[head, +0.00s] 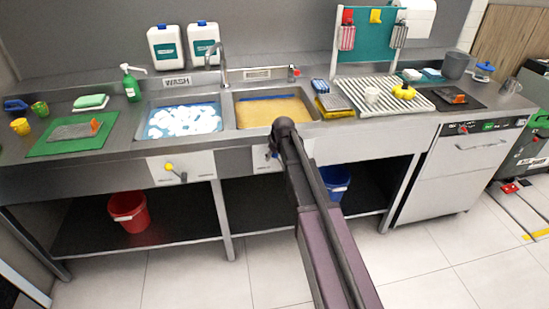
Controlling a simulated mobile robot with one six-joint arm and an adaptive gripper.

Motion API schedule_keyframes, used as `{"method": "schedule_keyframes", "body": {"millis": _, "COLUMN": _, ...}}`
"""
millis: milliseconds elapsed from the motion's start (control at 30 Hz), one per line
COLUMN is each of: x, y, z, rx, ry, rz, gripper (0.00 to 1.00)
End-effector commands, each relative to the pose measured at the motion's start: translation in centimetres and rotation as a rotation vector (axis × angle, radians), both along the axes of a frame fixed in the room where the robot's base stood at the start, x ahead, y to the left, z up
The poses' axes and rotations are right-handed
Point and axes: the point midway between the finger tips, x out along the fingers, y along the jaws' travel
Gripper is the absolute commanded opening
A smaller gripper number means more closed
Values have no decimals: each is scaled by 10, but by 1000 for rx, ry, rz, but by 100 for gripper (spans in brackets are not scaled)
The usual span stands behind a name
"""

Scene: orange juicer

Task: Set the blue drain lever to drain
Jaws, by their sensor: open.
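The blue drain lever (269,154) shows only in part on the light panel (260,166) below the right basin. My arm covers much of it, so its setting is hard to tell. A yellow lever (175,171) sits on a matching panel below the left basin. My arm reaches forward over the floor, and its dark joint stands in front of the right panel and basin edge. My gripper is hidden behind my arm, so its distance from the blue lever cannot be seen.
The left basin (184,103) holds foamy water, and the right basin (270,92) holds yellowish liquid. A red bucket (128,212) and a partly hidden blue bucket (337,181) stand on the lower shelf. A dishwasher (452,168) stands to the right. The floor in front is clear.

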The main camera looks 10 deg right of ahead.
Motion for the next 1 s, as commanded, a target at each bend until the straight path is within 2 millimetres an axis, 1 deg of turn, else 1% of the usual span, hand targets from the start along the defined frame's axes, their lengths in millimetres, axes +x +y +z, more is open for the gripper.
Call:
{"method": "schedule_keyframes", "body": {"millis": 333, "x": 0, "y": 0, "z": -1, "rx": 0, "ry": 0, "rz": 0, "gripper": 76}}
{"method": "schedule_keyframes", "body": {"millis": 367, "x": 0, "y": 0, "z": -1, "rx": 0, "ry": 0, "rz": 0, "gripper": 67}}
{"method": "schedule_keyframes", "body": {"millis": 400, "x": 0, "y": 0, "z": -1, "rx": 0, "ry": 0, "rz": 0, "gripper": 55}}
{"method": "schedule_keyframes", "body": {"millis": 467, "x": 0, "y": 0, "z": -1, "rx": 0, "ry": 0, "rz": 0, "gripper": 38}}
{"method": "schedule_keyframes", "body": {"millis": 500, "x": 0, "y": 0, "z": -1, "rx": 0, "ry": 0, "rz": 0, "gripper": 26}}
{"method": "schedule_keyframes", "body": {"millis": 600, "x": 0, "y": 0, "z": -1, "rx": 0, "ry": 0, "rz": -1, "gripper": 0}}
{"method": "schedule_keyframes", "body": {"millis": 1000, "x": 0, "y": 3, "z": -1, "rx": 15, "ry": 2, "rz": 4, "gripper": 0}}
